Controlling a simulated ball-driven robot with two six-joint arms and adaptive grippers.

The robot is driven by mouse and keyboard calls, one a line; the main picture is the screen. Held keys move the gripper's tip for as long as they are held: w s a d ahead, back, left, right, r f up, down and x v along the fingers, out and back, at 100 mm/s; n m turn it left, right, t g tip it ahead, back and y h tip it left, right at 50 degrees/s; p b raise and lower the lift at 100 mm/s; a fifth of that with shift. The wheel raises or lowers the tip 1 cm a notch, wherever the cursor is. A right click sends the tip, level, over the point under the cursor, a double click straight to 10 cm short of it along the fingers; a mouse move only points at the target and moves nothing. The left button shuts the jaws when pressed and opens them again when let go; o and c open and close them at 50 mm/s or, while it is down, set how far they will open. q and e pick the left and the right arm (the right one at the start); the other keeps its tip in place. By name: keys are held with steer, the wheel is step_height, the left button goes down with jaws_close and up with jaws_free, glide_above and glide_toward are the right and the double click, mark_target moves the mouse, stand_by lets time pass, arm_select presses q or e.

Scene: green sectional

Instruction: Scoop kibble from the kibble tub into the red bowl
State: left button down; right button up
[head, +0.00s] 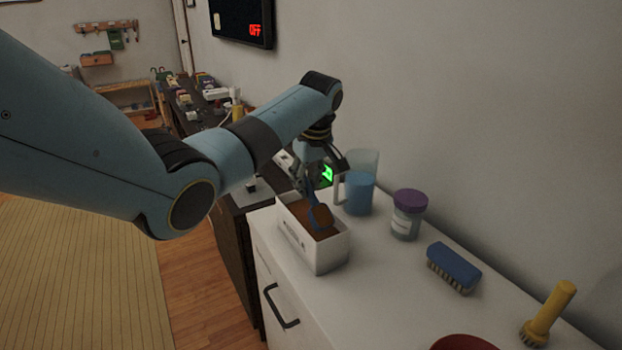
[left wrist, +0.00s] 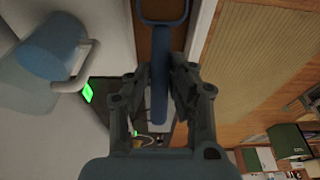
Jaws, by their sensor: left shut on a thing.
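The kibble tub (head: 325,256) is a white open box on the white counter, with brown kibble inside. My left gripper (head: 308,184) is above the tub, pointing down, shut on the handle of a blue scoop (head: 314,200). The scoop's head is at the tub's opening and looks brown inside; I cannot tell how much kibble it holds. In the left wrist view the scoop's handle (left wrist: 159,85) is between the fingers (left wrist: 160,72). The red bowl (head: 464,343) is cut off at the bottom edge of the head view. My right gripper is out of view.
A blue mug (head: 357,193) stands close behind the tub, with a clear container behind it. A purple-lidded jar (head: 407,215), a blue brush (head: 454,267) and a yellow-handled brush (head: 549,312) stand along the wall. The counter between tub and bowl is clear.

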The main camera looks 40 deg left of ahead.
arm_select(q)
steer(key=shift+w+a+r+h, duration=0.1)
steer(key=shift+w+a+h, duration=0.05)
steer(key=shift+a+h, duration=0.35)
steer(key=shift+w+a+f+g+h+b, duration=0.2)
steer(key=shift+a+g+h+b, duration=0.3)
steer(key=shift+h+b, duration=0.45)
steer(key=shift+w+a+h+b, duration=0.1)
steer(key=shift+a+h+b, duration=0.15)
steer(key=shift+h+b, duration=0.5)
steer(key=b, duration=0.3)
steer(key=shift+w+a+g, duration=0.1)
steer(key=shift+a+g, duration=0.2)
steer(key=shift+g, duration=0.1)
steer(key=b, duration=0.1)
steer(key=r+h+b, duration=0.1)
steer(key=b, duration=0.1)
steer(key=shift+w+a+r, duration=0.15)
steer(key=shift+a, duration=0.2)
steer(key=b, duration=0.2)
steer(key=r+h+b, duration=0.1)
steer(key=shift+w+a+r+b, duration=0.1)
steer(key=shift+a+b, duration=0.2)
steer(key=shift+b, duration=0.1)
steer(key=shift+r, duration=0.1)
